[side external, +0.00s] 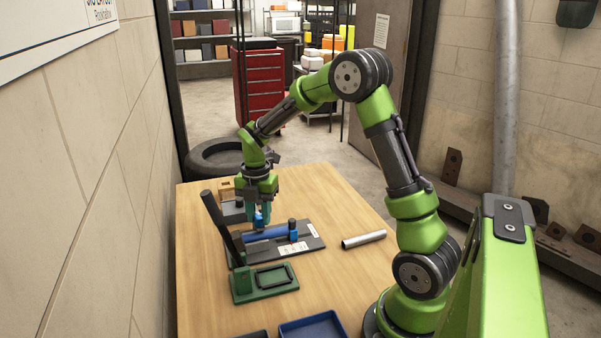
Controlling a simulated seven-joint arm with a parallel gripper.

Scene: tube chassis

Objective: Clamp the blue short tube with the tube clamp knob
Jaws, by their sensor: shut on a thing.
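The blue short tube (268,233) lies level across a dark fixture plate (312,241) on the table. A small blue upright clamp part (292,228) with a dark top stands at the tube's right end. My gripper (259,216) points down over the tube's left part. Its teal fingers are shut on a small blue piece there, which looks like the tube clamp knob. The fingers hide most of this piece, and I cannot tell how tightly it bears on the tube.
A green-based tool with a tall black lever (220,222) stands close to the gripper on the near left. A loose silver tube (364,239) lies to the right. A blue tray (312,327) sits at the front edge. A small wooden box (227,190) is behind left. Bare table lies front right.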

